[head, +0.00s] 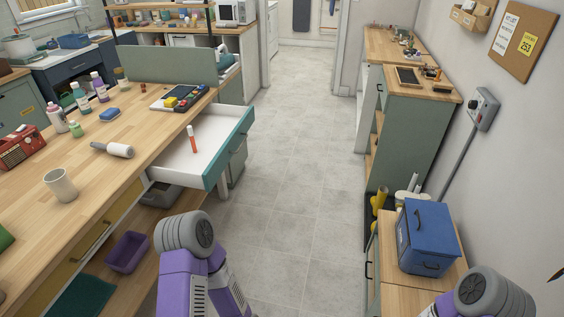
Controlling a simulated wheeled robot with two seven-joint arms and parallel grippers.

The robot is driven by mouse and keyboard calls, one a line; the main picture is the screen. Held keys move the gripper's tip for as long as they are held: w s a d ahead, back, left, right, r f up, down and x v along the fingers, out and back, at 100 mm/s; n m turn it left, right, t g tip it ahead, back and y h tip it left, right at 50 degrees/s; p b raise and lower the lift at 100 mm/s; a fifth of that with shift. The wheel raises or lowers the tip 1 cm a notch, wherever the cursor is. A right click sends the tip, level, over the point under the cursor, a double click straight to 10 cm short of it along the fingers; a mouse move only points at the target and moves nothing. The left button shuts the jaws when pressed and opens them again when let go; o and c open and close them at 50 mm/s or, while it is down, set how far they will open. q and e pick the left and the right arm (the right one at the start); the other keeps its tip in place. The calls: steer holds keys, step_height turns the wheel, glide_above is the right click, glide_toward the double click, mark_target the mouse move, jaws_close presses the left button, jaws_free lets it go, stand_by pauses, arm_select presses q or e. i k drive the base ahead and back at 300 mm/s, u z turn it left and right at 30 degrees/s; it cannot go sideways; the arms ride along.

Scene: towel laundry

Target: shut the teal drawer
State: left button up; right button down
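The teal drawer (229,150) is pulled well out of the left wooden workbench, over the floor aisle. Its front is teal and its inside is white. A small red-orange stick-like item (192,139) is inside it. Purple and grey links of my two arms show at the bottom of the head view, one left of the middle and one at the right. Neither gripper can be made out in the view.
The wooden workbench (105,140) carries bottles, a mug (60,184), a lint roller (113,149) and a red radio (20,145). A purple bin (127,251) sits on its lower shelf. A blue box (427,238) stands on the right cabinet. The grey tiled floor (295,150) between is clear.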

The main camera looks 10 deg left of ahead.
mark_target(219, 129)
steer(key=u, duration=0.5)
steer(key=i, duration=0.9)
steer(key=u, duration=0.55)
